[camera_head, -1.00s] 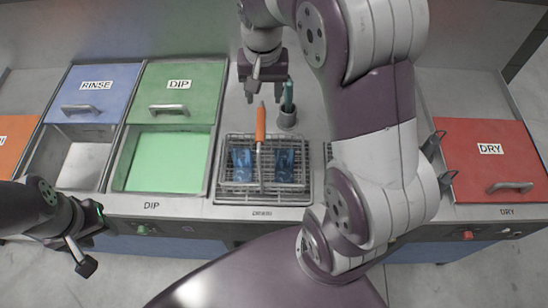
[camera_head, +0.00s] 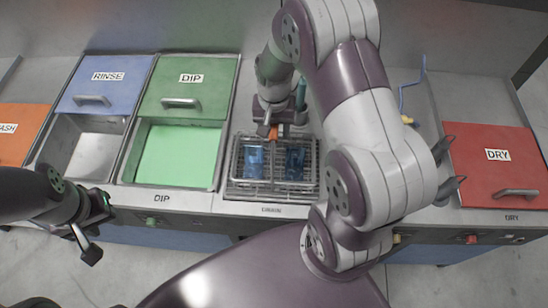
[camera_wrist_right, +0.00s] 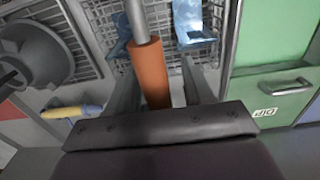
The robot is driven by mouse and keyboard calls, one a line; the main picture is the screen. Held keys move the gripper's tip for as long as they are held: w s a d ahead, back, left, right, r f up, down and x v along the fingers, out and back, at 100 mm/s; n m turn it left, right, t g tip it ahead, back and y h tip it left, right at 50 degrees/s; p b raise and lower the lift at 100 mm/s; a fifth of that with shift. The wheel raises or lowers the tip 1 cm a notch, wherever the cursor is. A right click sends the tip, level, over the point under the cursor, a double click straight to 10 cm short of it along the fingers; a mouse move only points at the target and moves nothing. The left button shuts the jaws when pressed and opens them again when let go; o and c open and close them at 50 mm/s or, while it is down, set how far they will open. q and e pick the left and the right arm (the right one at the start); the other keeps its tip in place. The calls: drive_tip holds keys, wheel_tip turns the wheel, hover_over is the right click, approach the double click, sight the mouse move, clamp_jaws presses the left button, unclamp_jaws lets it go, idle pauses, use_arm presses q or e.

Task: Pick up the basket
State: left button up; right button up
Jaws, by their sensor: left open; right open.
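The wire basket (camera_head: 271,183) sits on the drain section of the counter, with two blue pieces (camera_head: 254,158) in it. Its orange handle (camera_head: 273,132) rises at the back. My right gripper (camera_head: 272,122) is over the handle in the head view and partly hides it. In the right wrist view the orange handle (camera_wrist_right: 150,70) lies between the two open fingers (camera_wrist_right: 160,88), and I cannot tell if they touch it. My left gripper (camera_head: 98,230) is open and empty at lower left, in front of the counter.
The green dip tank (camera_head: 172,155) is open left of the basket, beside the rinse basin (camera_head: 95,158). A red dry lid (camera_head: 495,165) is at right. A grey holder with a teal-handled tool (camera_head: 300,95) stands just behind the basket. My right arm hides the middle counter.

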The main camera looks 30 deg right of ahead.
drive_tip(key=shift+s, duration=0.1)
clamp_jaws()
drive_tip(key=shift+r, duration=0.1)
